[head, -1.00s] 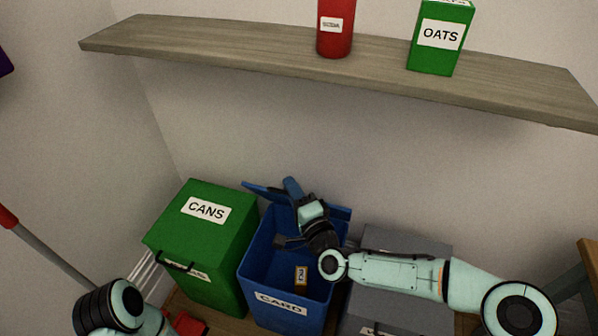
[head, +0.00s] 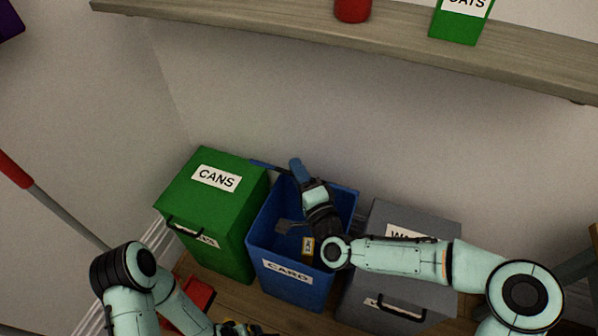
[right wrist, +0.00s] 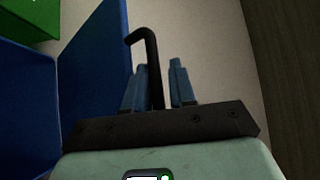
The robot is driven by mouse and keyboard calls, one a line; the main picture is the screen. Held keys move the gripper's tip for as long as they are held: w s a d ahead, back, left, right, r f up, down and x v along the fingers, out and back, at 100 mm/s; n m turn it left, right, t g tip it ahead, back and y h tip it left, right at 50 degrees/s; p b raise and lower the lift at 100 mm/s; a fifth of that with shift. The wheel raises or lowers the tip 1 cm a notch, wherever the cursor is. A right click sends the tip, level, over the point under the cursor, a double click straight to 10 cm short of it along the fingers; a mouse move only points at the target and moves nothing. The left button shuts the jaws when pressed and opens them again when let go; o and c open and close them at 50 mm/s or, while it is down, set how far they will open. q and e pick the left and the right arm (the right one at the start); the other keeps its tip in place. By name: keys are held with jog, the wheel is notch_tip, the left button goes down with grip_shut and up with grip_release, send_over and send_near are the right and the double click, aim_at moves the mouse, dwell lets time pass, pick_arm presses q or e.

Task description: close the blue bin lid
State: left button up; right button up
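The blue bin (head: 292,290), labelled CARD, stands open between two other bins. Its blue lid (head: 345,197) is tipped back upright behind the opening; it is also a blue panel in the right wrist view (right wrist: 95,70). My right gripper (head: 297,170) reaches over the bin to the lid, which it partly hides. In the right wrist view its blue fingers (right wrist: 157,85) stand either side of a black bent handle (right wrist: 152,60), with a slim gap beside the right finger. My left gripper (head: 242,328) is cut off at the bottom edge, and its fingers are unclear.
A closed green CANS bin (head: 211,206) stands left and a closed grey bin (head: 380,285) right, under my right arm. A small brown box (head: 308,245) lies in the blue bin. A wooden shelf (head: 300,32) overhangs the bins, with bare wall between.

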jog(key=shift+f, duration=0.1)
jog(key=shift+s+d, duration=0.1)
jog(key=shift+s, duration=0.05)
pick_arm(q)
jog(key=shift+t, duration=0.3)
jog(key=shift+w+d+r+p, duration=0.25)
jog(key=shift+r+p, duration=0.2)
jog(key=shift+r, duration=0.25)
jog(key=shift+w+d+r+p, duration=0.15)
jog(key=shift+d+r+p, duration=0.1)
jog(key=shift+r+p, duration=0.35)
jog(key=shift+w+d+r+p, duration=0.2)
jog(key=shift+d+r+p, duration=0.1)
jog(key=shift+r, duration=0.5)
pick_arm(e)
jog(key=r+v, duration=0.1)
jog(key=v, duration=1.2)
jog(key=shift+f, duration=0.4)
